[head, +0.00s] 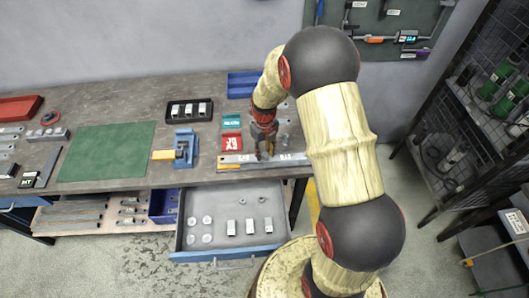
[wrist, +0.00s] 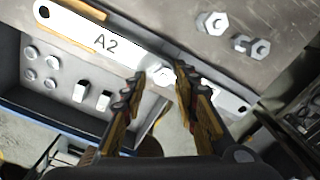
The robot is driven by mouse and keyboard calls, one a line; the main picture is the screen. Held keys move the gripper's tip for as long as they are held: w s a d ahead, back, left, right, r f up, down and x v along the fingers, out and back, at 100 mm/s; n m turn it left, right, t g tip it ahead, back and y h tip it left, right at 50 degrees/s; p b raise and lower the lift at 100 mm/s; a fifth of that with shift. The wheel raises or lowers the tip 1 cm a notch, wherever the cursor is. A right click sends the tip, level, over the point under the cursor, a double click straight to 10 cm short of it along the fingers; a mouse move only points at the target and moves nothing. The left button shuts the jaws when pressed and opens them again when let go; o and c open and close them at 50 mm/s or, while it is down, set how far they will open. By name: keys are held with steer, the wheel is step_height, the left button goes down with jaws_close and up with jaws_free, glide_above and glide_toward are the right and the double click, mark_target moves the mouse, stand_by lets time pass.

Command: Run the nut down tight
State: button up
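A pale flat bracket marked A2 (wrist: 82,32) runs diagonally across the wrist view, with a hole at each end. It also shows in the head view (head: 231,159), lying near the front edge of the workbench. A bright nut (wrist: 162,76) is on the bracket's line, between the tips of my gripper (wrist: 161,73). The two fingers are apart, one on each side of the nut; whether they touch it is unclear. In the head view my gripper (head: 264,150) points down over the bracket, and the nut cannot be made out.
Two loose hex fasteners (wrist: 212,22) (wrist: 252,47) lie beyond the bracket. An open drawer (head: 264,219) with several small parts sits below the bench edge. A blue fixture (head: 185,147), a red box (head: 231,142) and a green mat (head: 105,152) are to the left.

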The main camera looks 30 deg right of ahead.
steer(key=n, duration=0.6)
steer(key=shift+n, duration=0.3)
steer(key=n+p, duration=0.1)
steer(key=n, duration=0.5)
steer(key=shift+w, duration=0.1)
steer(key=n, duration=1.1)
stand_by(0.5)
steer(key=c, duration=0.3)
steer(key=c, duration=0.4)
jaws_close()
